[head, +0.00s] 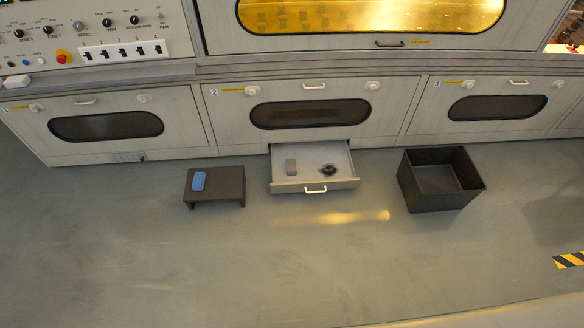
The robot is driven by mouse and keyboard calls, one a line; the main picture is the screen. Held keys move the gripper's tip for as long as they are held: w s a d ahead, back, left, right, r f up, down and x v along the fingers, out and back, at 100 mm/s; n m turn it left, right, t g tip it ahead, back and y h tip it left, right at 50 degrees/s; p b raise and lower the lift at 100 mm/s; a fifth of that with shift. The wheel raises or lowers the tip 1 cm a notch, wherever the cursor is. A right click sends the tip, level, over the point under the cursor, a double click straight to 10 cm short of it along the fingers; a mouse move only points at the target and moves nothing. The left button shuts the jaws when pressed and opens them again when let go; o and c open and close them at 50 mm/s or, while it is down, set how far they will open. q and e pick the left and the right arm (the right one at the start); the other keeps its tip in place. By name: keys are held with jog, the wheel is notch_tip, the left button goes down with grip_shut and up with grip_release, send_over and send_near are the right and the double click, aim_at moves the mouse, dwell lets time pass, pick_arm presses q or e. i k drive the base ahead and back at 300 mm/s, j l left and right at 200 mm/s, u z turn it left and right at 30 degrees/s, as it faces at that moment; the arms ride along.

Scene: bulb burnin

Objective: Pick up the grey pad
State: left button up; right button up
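A small grey pad (291,167) lies in the left part of an open drawer (312,182) that sticks out below the middle cabinet panel. A dark, roughly round thing (328,169) lies to the right of the pad in the same drawer, apart from it. Neither of my grippers shows in the head view.
A low dark stool (228,187) with a blue pad (198,181) on it stands left of the drawer. An open, empty-looking black bin (437,197) stands to the right. The drawer's front handle (316,190) faces the clear floor (290,255). Cabinets line the back.

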aim_at(291, 163)
jog(key=i+z, duration=0.35)
jog(key=i, duration=1.05)
